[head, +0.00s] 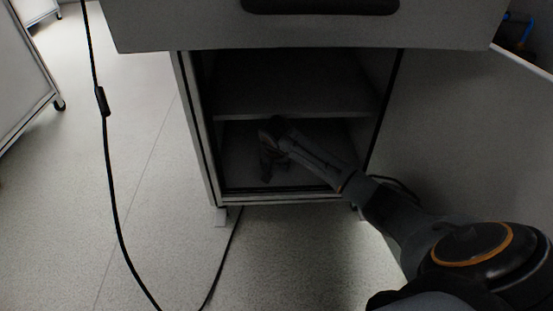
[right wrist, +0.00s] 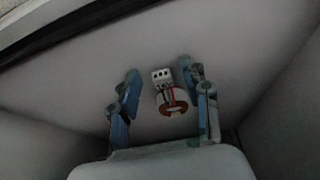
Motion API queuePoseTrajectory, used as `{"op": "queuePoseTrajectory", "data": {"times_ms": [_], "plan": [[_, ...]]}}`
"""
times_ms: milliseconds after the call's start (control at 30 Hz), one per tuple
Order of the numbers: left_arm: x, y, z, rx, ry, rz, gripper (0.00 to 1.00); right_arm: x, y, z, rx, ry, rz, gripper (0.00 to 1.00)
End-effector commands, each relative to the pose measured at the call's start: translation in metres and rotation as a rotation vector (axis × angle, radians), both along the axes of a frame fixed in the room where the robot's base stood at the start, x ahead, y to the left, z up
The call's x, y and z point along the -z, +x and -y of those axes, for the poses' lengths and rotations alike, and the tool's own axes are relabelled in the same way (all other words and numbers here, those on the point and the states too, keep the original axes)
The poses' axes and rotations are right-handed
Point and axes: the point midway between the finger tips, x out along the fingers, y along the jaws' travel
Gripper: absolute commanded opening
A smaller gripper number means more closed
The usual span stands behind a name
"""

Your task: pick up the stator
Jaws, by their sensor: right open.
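The stator (right wrist: 172,98) shows in the right wrist view as a small pale cylinder with a reddish-brown ring end, coloured wires and a white connector block (right wrist: 161,75). It lies on the cabinet's inner surface, between and beyond the two fingers of my right gripper (right wrist: 162,105), with space on both sides. My right gripper is open and empty. In the head view my right gripper (head: 268,165) is inside the lower compartment of the cabinet; the stator cannot be made out there in the dark. My left gripper is not in view.
The open cabinet (head: 206,150) has a middle shelf (head: 290,116) above my right gripper and side walls close by. A large grey panel (head: 455,130) stands at the right. A black cable (head: 108,170) hangs at the left. The floor (head: 150,130) at the left is mostly clear.

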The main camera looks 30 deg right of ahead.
Motion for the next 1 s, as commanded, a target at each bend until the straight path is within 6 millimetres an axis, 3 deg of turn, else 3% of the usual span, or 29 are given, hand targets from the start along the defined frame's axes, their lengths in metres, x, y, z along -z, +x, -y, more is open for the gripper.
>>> {"op": "queuePoseTrajectory", "data": {"times_ms": [200,433,1000], "plan": [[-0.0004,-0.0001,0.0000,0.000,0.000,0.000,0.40,-0.0008,0.0004,0.0000,0.000,-0.001,0.001,0.47],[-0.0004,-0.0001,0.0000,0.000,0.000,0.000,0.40,-0.0008,0.0005,0.0001,0.000,0.000,0.001,0.00],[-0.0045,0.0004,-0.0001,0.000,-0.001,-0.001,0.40,-0.0033,-0.0011,0.0022,0.002,-0.001,0.003,0.00]]}}
